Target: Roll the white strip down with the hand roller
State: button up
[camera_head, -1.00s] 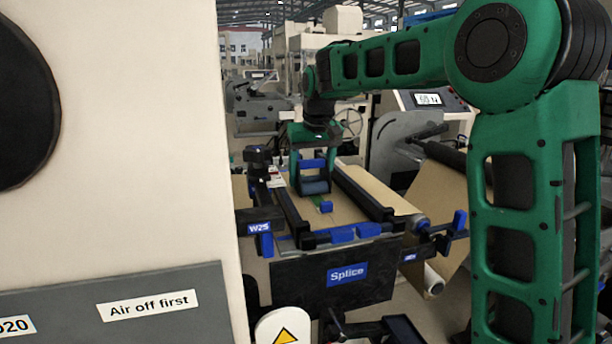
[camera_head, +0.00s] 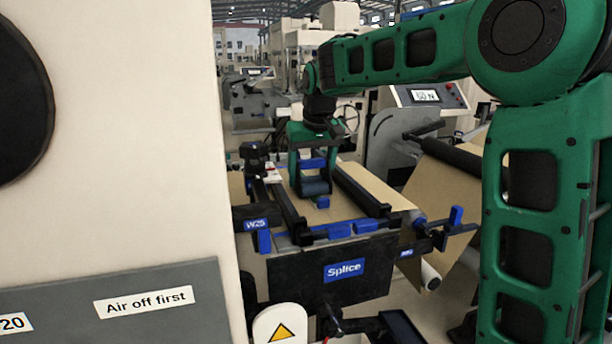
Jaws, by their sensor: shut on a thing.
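My gripper (camera_head: 314,172) is over the splice table, between its two dark rails, fingers pointing down. It is shut on the hand roller, which has a blue handle part (camera_head: 312,163) and a dark blue cylinder (camera_head: 316,187) below. The cylinder is low over the brown kraft web (camera_head: 345,212); I cannot tell whether it touches. The white strip cannot be made out; the roller and gripper hide part of the web.
Dark rails (camera_head: 361,190) flank the web on the left and right. The table's front edge has blue clamps (camera_head: 366,227) and a "Splice" panel (camera_head: 343,271). A large cream machine panel (camera_head: 130,130) fills the left. A kraft roll hangs at right (camera_head: 440,200).

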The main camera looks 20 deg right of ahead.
aim_at(315, 184)
jog(key=shift+s+f, duration=0.1)
jog(key=shift+s, duration=1.75)
jog(key=shift+r, duration=3.6)
